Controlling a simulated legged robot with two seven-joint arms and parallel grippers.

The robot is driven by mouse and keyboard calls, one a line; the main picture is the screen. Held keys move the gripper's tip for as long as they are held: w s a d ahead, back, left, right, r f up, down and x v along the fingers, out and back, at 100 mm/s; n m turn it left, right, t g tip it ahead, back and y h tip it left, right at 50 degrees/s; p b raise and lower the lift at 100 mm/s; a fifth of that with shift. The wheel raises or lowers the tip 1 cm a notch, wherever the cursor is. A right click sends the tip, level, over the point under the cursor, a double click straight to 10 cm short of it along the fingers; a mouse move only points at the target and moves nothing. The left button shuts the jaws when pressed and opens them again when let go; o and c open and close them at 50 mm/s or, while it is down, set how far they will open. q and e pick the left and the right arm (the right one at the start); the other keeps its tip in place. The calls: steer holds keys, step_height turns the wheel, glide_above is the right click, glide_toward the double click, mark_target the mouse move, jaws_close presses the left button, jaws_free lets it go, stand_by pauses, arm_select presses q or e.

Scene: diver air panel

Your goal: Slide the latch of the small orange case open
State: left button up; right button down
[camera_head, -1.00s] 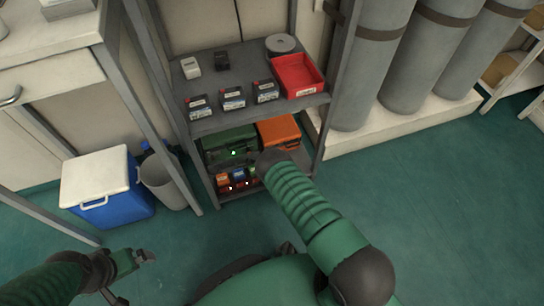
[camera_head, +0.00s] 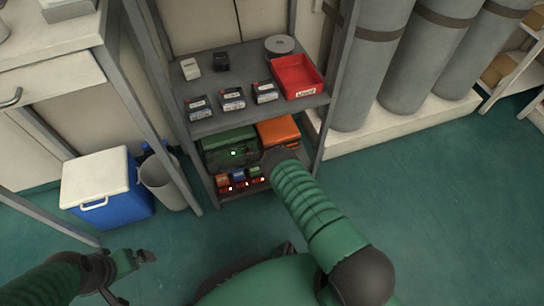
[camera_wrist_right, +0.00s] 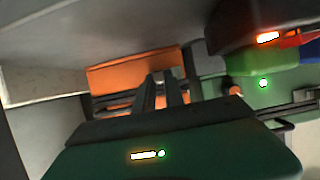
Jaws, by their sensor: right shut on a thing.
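The small orange case (camera_head: 278,131) sits on the shelf under the top board, at its right end, beside a green case. In the right wrist view the orange case (camera_wrist_right: 130,72) lies just beyond the dark fingers. My right gripper (camera_wrist_right: 168,78) is shut, its close-set fingertips at the front of the orange case. The latch is hidden at the fingertips. In the head view my right forearm hides this gripper. My left gripper (camera_head: 136,277) is open and empty, over the floor at lower left.
The green case (camera_head: 230,148) stands close on the left. Small coloured boxes (camera_head: 238,180) with lights sit below. The top board holds a red tray (camera_head: 297,76) and several small dark boxes. A shelf post stands right of the orange case. The floor in front is clear.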

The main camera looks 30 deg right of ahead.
steer(key=shift+s+d+f, duration=0.1)
steer(key=shift+s+d, duration=0.05)
steer(key=shift+d, duration=0.05)
steer(key=c, duration=1.4)
jaws_free()
steer(key=p+v, duration=0.2)
steer(key=v, duration=0.2)
steer(key=r+p+v, duration=0.1)
steer(key=p+v, duration=0.2)
steer(key=shift+s+p, duration=0.15)
steer(key=shift+p, duration=0.15)
steer(key=p+v, duration=0.4)
steer(key=v, duration=0.5)
steer(key=shift+s+a+f, duration=0.15)
steer(key=shift+s+f, duration=0.05)
steer(key=shift+f, duration=0.15)
